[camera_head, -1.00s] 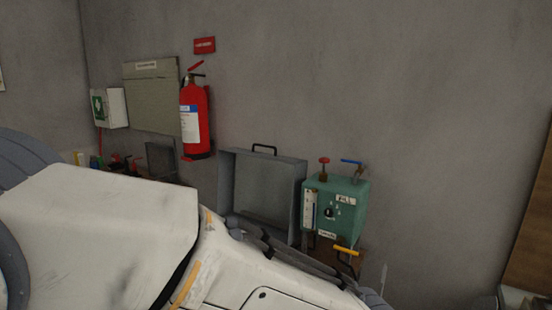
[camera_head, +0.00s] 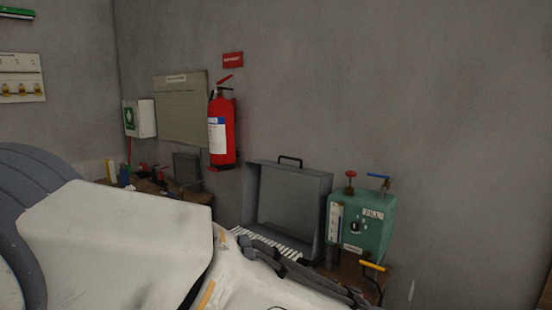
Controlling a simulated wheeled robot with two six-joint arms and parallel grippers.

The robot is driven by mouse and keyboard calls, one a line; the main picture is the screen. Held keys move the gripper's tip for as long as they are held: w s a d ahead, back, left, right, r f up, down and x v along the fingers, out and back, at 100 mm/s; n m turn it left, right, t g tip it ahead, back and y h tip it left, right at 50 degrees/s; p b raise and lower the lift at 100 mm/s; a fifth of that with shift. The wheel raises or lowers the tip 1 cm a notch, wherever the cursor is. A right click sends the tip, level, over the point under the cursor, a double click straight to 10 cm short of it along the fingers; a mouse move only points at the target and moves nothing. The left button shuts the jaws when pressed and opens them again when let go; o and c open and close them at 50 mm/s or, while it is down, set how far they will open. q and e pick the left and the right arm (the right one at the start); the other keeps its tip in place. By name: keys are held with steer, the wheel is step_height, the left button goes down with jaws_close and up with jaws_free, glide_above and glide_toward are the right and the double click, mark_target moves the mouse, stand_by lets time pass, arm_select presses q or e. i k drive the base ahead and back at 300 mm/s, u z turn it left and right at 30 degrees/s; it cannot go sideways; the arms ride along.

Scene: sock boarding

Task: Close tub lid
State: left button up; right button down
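The grey tub lid (camera_head: 286,210) stands upright and open against the back wall, its inner side facing me and a black handle (camera_head: 289,159) on its top edge. A white ribbed strip (camera_head: 268,246) shows at its foot. The rest of the tub is hidden behind my white arm links, which fill the lower left and bottom middle.
A green box (camera_head: 372,231) with red and blue valve handles and a yellow handle (camera_head: 373,266) stands right of the lid. A red fire extinguisher (camera_head: 220,135) hangs on the wall. A brown bench (camera_head: 187,192) holds small items at left.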

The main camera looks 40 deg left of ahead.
mark_target(253, 168)
steer(key=u, duration=0.5)
steer(key=k, duration=0.55)
steer(key=u, duration=1.35)
steer(key=i, duration=0.75)
steer(key=u, duration=0.7)
steer(key=i, duration=1.5)
steer(key=z, duration=0.65)
